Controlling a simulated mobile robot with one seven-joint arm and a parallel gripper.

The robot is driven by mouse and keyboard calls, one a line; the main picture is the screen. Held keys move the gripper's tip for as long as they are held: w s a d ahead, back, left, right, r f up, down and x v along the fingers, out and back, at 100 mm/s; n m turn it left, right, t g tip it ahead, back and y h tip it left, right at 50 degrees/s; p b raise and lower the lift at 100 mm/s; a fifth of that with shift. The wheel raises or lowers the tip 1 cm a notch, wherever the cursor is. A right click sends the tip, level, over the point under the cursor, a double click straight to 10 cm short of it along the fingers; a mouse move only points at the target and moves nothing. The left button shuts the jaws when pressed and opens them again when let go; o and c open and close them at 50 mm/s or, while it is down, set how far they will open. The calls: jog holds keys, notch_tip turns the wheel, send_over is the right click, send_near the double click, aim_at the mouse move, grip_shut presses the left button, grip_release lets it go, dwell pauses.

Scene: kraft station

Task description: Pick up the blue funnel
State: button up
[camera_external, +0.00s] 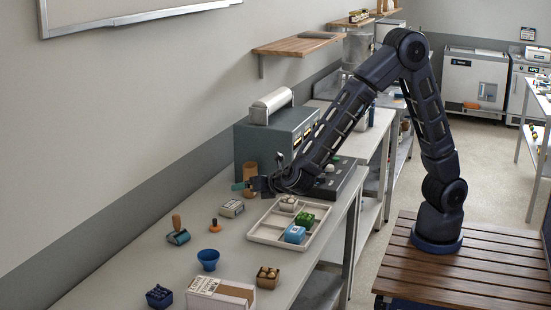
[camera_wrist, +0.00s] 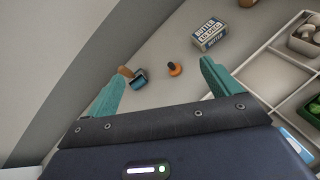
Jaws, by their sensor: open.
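A compartment tray (camera_external: 262,236) holds a blue and a green item.

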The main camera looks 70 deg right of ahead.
aim_at(207, 255)
jog(key=a+f+n+y, duration=0.2)
jog(key=a+f+n, duration=0.1)
jog(key=a, duration=0.3)
jog(key=s+a+f+n+y, duration=0.1)
jog(key=a+f+n, duration=0.2)
jog(key=a+f, duration=0.2)
jog(key=s+a+f+n+y, duration=0.1)
jog(key=a+f+n+y, duration=0.1)
jog(key=a, duration=0.5)
jog(key=shift+s+a+f+n+t+y, duration=0.1)
jog(key=shift+a+f+n+t+y, duration=0.1)
jog(key=shift+f+n, duration=0.25)
jog(key=shift+s+a+f+n+t+y, duration=0.1)
jog(key=shift+a+f+n+t, duration=0.15)
jog(key=shift+f, duration=0.35)
jog(key=shift+w+f, duration=0.15)
jog(key=x, duration=1)
jog(key=shift+w, duration=0.25)
jog(key=c, duration=1.1)
